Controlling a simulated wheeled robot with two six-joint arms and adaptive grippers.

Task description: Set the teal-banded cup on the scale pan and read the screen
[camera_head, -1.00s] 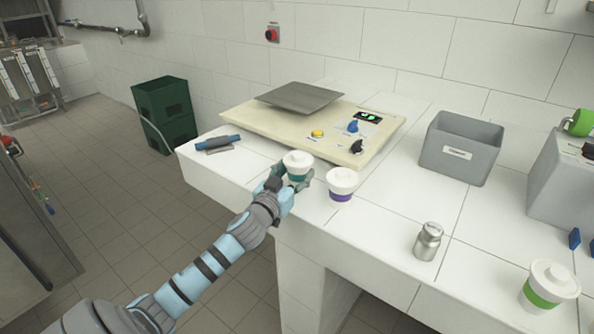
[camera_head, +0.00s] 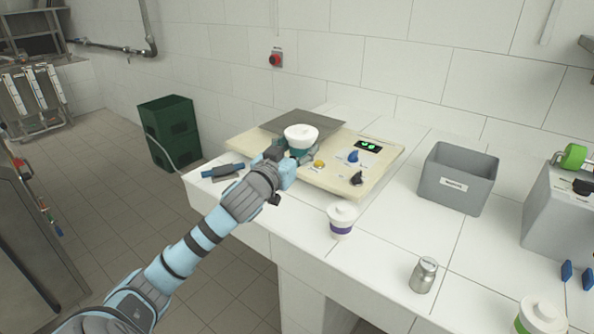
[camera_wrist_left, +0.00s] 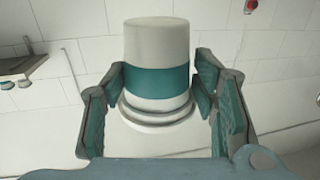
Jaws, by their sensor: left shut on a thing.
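The teal-banded cup (camera_head: 301,135) is white with a white lid and is held in my left gripper (camera_head: 292,156). In the head view it appears in front of the scale pan (camera_head: 330,121), a flat grey plate on the cream scale body, and covers part of it. The left wrist view shows the cup (camera_wrist_left: 157,82) between both fingers, its teal band at finger height. I cannot tell its exact height above the scale. The small screen (camera_head: 368,146) shows green lit marks, too small to read. My right gripper is not in view.
A purple-banded cup (camera_head: 341,220) stands in front of the scale. A metal canister (camera_head: 424,275), a grey bin (camera_head: 457,178) and a green-banded cup (camera_head: 540,314) stand to the right. A blue-handled tool (camera_head: 222,171) lies at the scale's left. Yellow and dark knobs sit on the scale.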

